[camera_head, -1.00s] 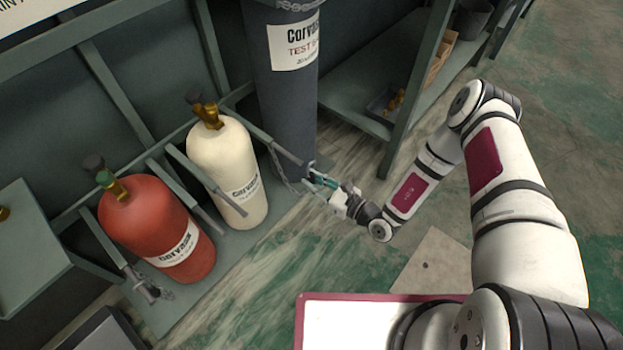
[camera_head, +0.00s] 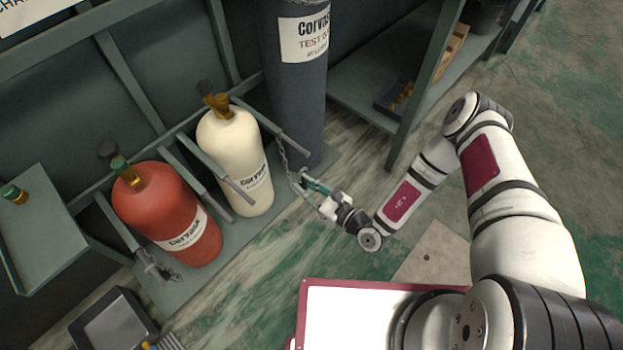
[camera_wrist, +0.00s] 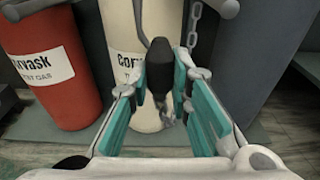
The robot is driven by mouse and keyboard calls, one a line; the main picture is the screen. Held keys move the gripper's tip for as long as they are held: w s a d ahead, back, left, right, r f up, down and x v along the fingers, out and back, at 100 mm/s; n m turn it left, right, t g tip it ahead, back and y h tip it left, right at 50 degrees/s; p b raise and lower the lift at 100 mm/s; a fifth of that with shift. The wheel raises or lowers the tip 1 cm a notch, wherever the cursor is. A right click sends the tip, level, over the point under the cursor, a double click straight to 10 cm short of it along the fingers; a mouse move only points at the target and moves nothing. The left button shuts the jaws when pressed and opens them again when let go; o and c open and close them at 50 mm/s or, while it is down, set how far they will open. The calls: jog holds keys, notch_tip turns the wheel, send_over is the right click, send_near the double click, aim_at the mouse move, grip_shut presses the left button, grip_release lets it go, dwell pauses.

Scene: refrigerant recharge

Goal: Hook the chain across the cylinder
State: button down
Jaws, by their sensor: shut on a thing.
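The cream cylinder (camera_head: 235,160) stands upright in a rack bay between two side bars; it also shows in the wrist view (camera_wrist: 130,45). The chain (camera_head: 284,162) hangs from near the end of the bar on the cylinder's right and runs down to my gripper (camera_head: 304,180). In the wrist view, the chain (camera_wrist: 194,25) passes down behind a dark grip piece (camera_wrist: 160,68) between my teal finger pads. My gripper is shut on this chain end, in front and to the right of the cream cylinder. The hook's exact shape is unclear.
A red cylinder (camera_head: 170,215) stands in the left bay, with a metal fitting (camera_head: 158,268) at its bar end. A tall grey cylinder (camera_head: 298,100) stands behind right. A shelf (camera_head: 360,95) is at right.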

jog(key=shift+s+a, duration=0.25)
jog(key=shift+s, duration=0.05)
jog(key=s+a+p, duration=0.2)
jog(key=s+a, duration=0.2)
jog(key=s, duration=0.1)
jog(key=shift+s+p, duration=0.3)
jog(key=shift+p, duration=0.1)
jog(key=shift+a, duration=0.15)
dwell(0.3)
jog(key=s+a+p, duration=0.2)
jog(key=s+a, duration=0.2)
jog(key=s, duration=0.1)
jog(key=shift+s, duration=0.25)
jog(key=shift+w+a, duration=0.2)
jog(key=shift+a, duration=0.1)
dwell(0.5)
jog(key=shift+w+a, duration=0.2)
jog(key=shift+a, duration=0.05)
